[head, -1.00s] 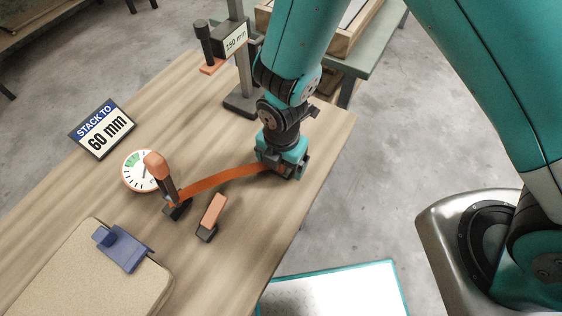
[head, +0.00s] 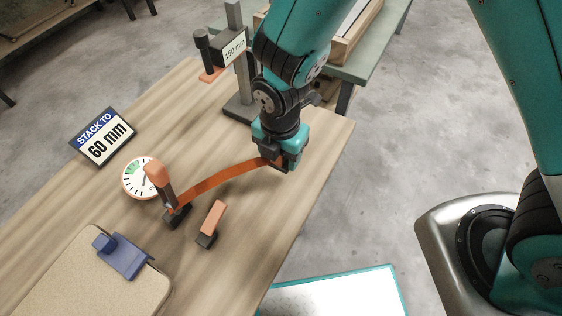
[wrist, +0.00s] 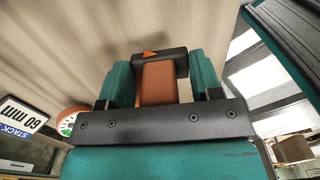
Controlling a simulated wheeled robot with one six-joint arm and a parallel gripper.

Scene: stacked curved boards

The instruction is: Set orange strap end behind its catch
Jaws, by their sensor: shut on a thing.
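My gripper (head: 284,160) is shut on the free end of the orange strap (head: 222,176) and holds it above the table's right part. In the wrist view the strap (wrist: 157,84) runs between the teal jaws, with a dark end bar (wrist: 155,62) bearing an orange arrow. The strap bows down to the left to a dark base with an upright orange-tipped lever (head: 158,178). A small dark block with an orange top (head: 213,220) stands apart, below the strap in the picture; I cannot tell whether it is the catch.
A round dial (head: 138,174) is behind the lever, beside a "STACK TO 60 mm" sign (head: 103,138). A beige board (head: 75,285) with a blue clip (head: 125,254) lies at lower left. A post with a "150 mm" label (head: 233,48) stands behind my gripper. The table's right front is bare.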

